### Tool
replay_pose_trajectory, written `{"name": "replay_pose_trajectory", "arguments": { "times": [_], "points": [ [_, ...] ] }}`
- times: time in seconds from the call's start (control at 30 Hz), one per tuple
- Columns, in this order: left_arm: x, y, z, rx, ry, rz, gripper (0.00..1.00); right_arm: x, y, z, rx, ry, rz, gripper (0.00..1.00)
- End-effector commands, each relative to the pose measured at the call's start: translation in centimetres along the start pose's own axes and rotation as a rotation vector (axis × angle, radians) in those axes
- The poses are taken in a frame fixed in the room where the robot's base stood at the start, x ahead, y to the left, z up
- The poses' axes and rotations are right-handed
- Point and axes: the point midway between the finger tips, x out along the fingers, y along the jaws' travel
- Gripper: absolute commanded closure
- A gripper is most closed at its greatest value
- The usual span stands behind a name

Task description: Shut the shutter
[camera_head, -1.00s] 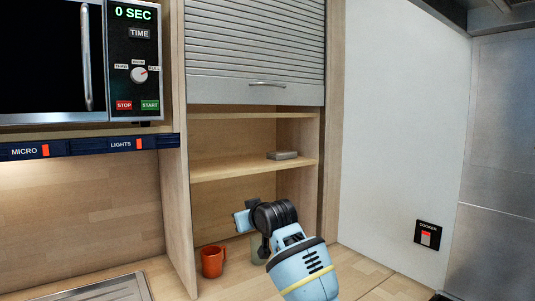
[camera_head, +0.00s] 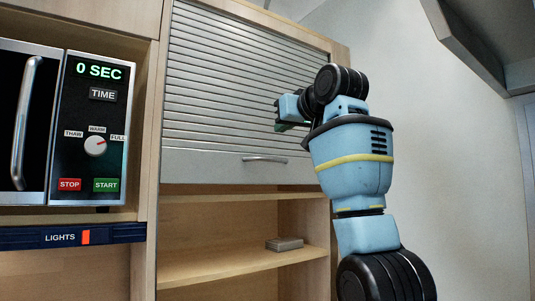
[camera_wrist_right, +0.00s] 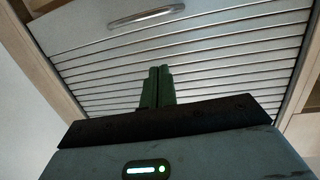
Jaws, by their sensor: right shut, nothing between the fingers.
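The grey slatted shutter (camera_head: 225,90) is partly lowered in the head view, covering the upper part of the wooden cabinet. Its handle (camera_head: 265,159) is a metal bar on the plain bottom panel. The lower shelves below it are open to view. My right gripper (camera_head: 284,124) is raised in front of the slats, above and slightly right of the handle, shut and empty. In the right wrist view, its green fingers (camera_wrist_right: 158,86) are together against the background of the slats, with the handle (camera_wrist_right: 146,17) beyond them. I cannot tell whether the fingertips touch the slats. My left gripper is not in view.
A microwave (camera_head: 65,125) stands left of the cabinet, with a lights switch strip (camera_head: 70,237) under it. A small grey box (camera_head: 284,244) lies on the shelf (camera_head: 205,268) below the shutter. A hood (camera_head: 475,45) juts in at upper right.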

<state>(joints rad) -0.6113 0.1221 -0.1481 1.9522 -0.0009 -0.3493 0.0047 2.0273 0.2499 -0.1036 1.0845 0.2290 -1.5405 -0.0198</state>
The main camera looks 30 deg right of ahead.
Motion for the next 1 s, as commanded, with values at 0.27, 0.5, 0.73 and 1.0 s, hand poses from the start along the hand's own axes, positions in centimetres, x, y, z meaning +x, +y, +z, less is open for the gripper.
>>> {"name": "replay_pose_trajectory", "arguments": {
  "times": [0.27, 0.5, 0.73, 1.0],
  "points": [
    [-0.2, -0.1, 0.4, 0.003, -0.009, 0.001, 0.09, 0.6, 0.0, 0.0, 0.0, -0.002, 0.0, 1.0],
    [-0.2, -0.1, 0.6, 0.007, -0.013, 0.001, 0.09, 3.3, -0.1, 0.0, -0.001, -0.003, 0.0, 1.0],
    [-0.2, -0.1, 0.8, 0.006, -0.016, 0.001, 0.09, 5.8, 0.0, 0.1, 0.0, -0.003, 0.0, 1.0],
    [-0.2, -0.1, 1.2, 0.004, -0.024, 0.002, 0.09, 8.1, -0.1, 0.0, -0.001, -0.002, -0.001, 1.0]
  ]
}}
